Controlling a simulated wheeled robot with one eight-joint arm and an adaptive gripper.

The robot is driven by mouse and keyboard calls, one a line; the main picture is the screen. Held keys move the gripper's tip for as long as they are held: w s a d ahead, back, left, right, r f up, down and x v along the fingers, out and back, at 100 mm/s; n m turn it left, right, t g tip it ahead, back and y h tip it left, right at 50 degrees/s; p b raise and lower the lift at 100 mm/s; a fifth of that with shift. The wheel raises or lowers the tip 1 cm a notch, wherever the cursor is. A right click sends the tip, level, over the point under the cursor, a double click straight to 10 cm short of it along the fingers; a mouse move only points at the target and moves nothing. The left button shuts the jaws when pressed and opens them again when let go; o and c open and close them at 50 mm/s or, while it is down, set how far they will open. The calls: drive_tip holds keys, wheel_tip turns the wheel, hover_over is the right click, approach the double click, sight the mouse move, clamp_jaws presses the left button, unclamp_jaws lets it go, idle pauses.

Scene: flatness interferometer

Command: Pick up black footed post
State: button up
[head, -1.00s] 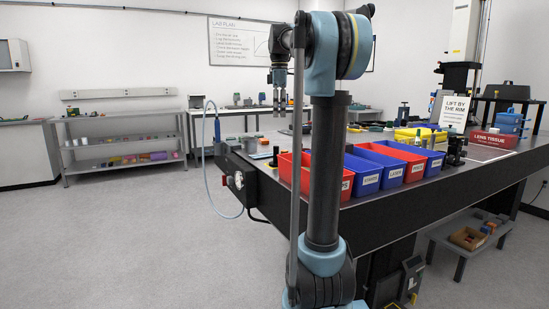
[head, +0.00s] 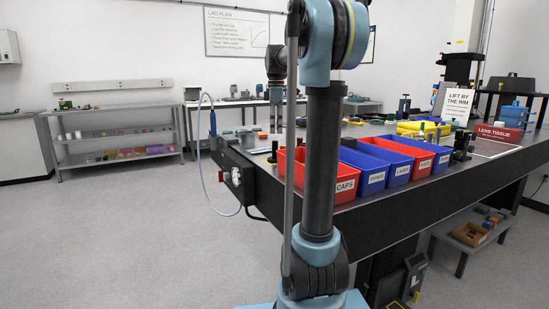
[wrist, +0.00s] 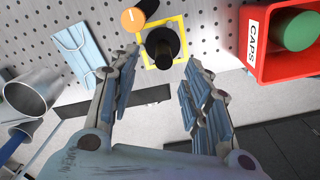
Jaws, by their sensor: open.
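The black footed post (wrist: 163,44) stands on a yellow-edged square (wrist: 181,62) on the perforated table top in the wrist view. I see it from above, with its dark round top toward me. My gripper (wrist: 163,60) is open, with one finger on each side of the view and the post beyond and between the tips. Nothing is held; I cannot tell the exact height gap. In the head view the small dark post (head: 274,153) shows near the table's left end, left of the red bin, and my gripper (head: 277,122) hangs above that area, partly behind my arm.
A red CAPS bin (wrist: 255,60) with a green cylinder (wrist: 299,31) stands right of the post. An orange round knob (wrist: 132,19) is close on its left. The table edge is near.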

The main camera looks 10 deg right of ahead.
hover_over(275, 158)
drive_tip(key=w, duration=0.1)
drive_tip(key=shift+w+d+f, duration=0.1)
drive_tip(key=shift+f, duration=1.85)
drive_tip(key=shift+w+f, duration=0.1)
drive_tip(key=shift+f, duration=1.8)
clamp_jaws()
